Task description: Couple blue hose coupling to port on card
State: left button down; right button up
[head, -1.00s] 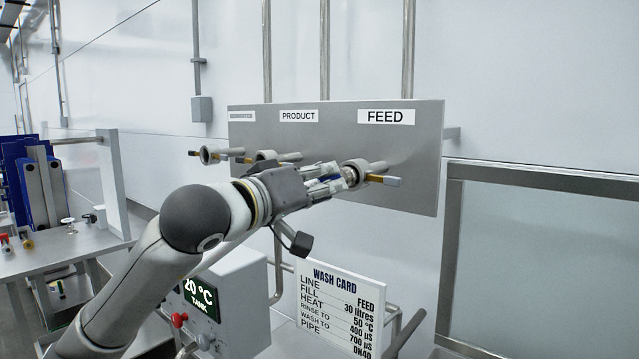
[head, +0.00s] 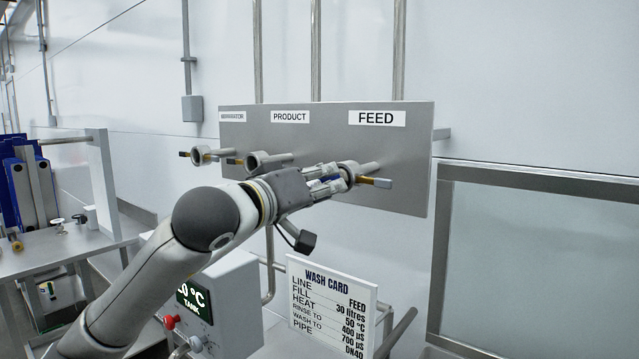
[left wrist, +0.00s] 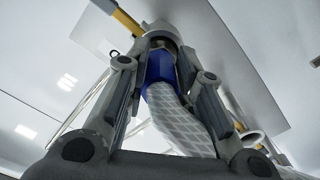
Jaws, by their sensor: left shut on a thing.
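The wash card (head: 331,307) in the head view reads LINE FEED. The FEED port (head: 368,170) sticks out of the steel panel under the FEED label (head: 377,118), with a yellow-handled lever (head: 374,182) beside it. My left gripper (head: 340,178) is at the mouth of this port. In the left wrist view my left gripper (left wrist: 160,62) is shut on the blue hose coupling (left wrist: 160,68), with the pale braided hose (left wrist: 182,125) running back from it. The coupling's front end is against or very near the port mouth; I cannot tell whether it is seated. My right gripper is not in view.
The PRODUCT port (head: 268,160) and a further port (head: 205,155) stand left of the FEED port on the panel (head: 400,150). A control box (head: 225,305) with a temperature display is below my arm. A framed pane (head: 540,260) is at right.

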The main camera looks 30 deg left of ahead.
pick_arm(q)
jog(key=shift+w, duration=0.15)
jog(key=c, duration=1.2)
grip_release()
jog(key=shift+o, duration=0.2)
jog(key=s+a, duration=0.1)
jog(key=s, duration=1.1)
